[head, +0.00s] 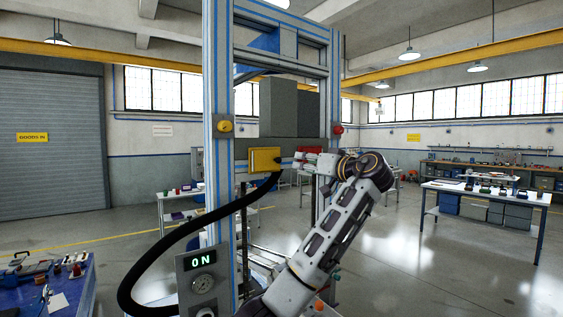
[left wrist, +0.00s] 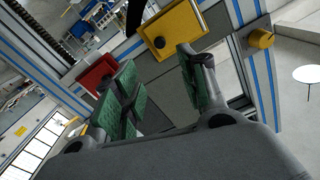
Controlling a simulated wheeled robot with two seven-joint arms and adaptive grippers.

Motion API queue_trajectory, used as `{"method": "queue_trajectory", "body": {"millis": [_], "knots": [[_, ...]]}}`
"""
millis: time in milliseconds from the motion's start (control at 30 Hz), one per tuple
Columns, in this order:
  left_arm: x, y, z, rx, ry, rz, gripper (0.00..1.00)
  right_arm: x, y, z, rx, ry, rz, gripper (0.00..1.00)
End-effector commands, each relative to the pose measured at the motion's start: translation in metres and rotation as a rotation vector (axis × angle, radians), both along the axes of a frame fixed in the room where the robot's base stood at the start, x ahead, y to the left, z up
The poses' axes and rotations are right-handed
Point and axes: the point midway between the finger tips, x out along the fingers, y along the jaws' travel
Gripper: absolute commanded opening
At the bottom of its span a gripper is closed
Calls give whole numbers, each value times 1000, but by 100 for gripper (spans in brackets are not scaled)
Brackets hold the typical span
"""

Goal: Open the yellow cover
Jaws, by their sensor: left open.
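The yellow cover (head: 264,160) is a flat rectangular panel on the crossbar of a blue and grey machine frame, and it looks closed. In the left wrist view the yellow cover (left wrist: 182,31) is beyond the fingertips and has a dark round knob. My left gripper (head: 303,162) is just right of the cover in the head view, small and partly hidden by my own arm. In the left wrist view my left gripper (left wrist: 158,85) has its green-padded fingers apart, with nothing between them. My right gripper is not in view.
A red block (left wrist: 97,75) is beside the cover, near one finger. A yellow knob (head: 224,126) and a red knob (head: 338,129) are on the posts. A black hose (head: 180,232) curves from the cover area to the lit "ON" panel (head: 200,275). Workbenches stand farther back.

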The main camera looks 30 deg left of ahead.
Motion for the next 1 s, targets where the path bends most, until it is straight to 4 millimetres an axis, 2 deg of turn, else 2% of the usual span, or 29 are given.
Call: {"method": "queue_trajectory", "body": {"millis": [633,1000], "knots": [[1,5,-1,-19,-26,5,42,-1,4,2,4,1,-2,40],[15,40,0,-19,-25,8,42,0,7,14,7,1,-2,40]]}}
